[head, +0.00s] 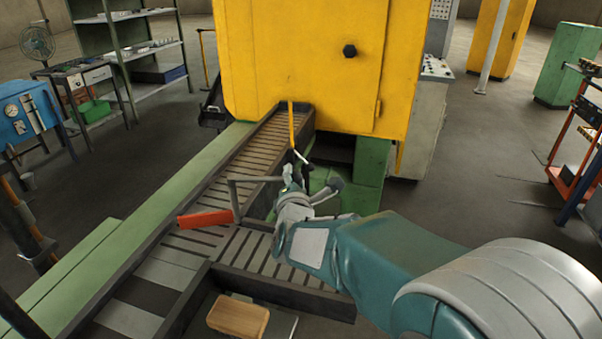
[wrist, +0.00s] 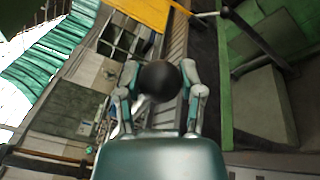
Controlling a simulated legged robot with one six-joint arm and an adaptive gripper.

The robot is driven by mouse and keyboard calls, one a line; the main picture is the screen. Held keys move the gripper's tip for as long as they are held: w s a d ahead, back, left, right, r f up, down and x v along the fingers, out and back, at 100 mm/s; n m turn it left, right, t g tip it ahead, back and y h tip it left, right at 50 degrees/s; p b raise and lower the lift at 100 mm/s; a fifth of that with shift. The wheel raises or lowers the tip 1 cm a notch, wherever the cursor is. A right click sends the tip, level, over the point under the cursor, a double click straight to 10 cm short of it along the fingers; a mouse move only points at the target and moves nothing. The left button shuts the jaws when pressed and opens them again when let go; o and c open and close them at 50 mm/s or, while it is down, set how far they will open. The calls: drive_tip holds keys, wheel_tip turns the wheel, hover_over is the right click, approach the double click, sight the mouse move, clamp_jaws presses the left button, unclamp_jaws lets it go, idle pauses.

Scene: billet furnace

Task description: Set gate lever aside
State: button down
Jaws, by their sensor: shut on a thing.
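The gate lever (head: 257,179) is a thin grey bar in the head view. It runs from an upright grey post to my gripper (head: 289,177) over the roller track. An orange-red plate (head: 205,218) sits left of the post's foot, across the track. In the wrist view, my gripper (wrist: 160,80) is shut with its two fingers on either side of a round black knob (wrist: 159,77).
The yellow furnace housing (head: 312,60) stands behind the track (head: 230,168). A yellow bar (head: 291,125) rises near my gripper. A wooden block (head: 238,317) lies in front. Open floor (head: 480,190) is at right.

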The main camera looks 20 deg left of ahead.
drive_tip(key=shift+s+d+f+m+h, duration=0.2)
drive_tip(key=shift+f+m+h, duration=0.1)
drive_tip(key=shift+h, duration=0.2)
drive_tip(key=shift+c, duration=1.1)
unclamp_jaws()
drive_tip(key=shift+r, duration=0.1)
drive_tip(key=shift+d+r, duration=0.1)
drive_tip(key=shift+s, duration=0.15)
drive_tip(key=v, duration=1.1)
drive_tip(key=shift+s+f, duration=0.2)
drive_tip(key=shift+s, duration=0.15)
drive_tip(key=shift+w+d, duration=0.1)
drive_tip(key=shift+d, duration=0.15)
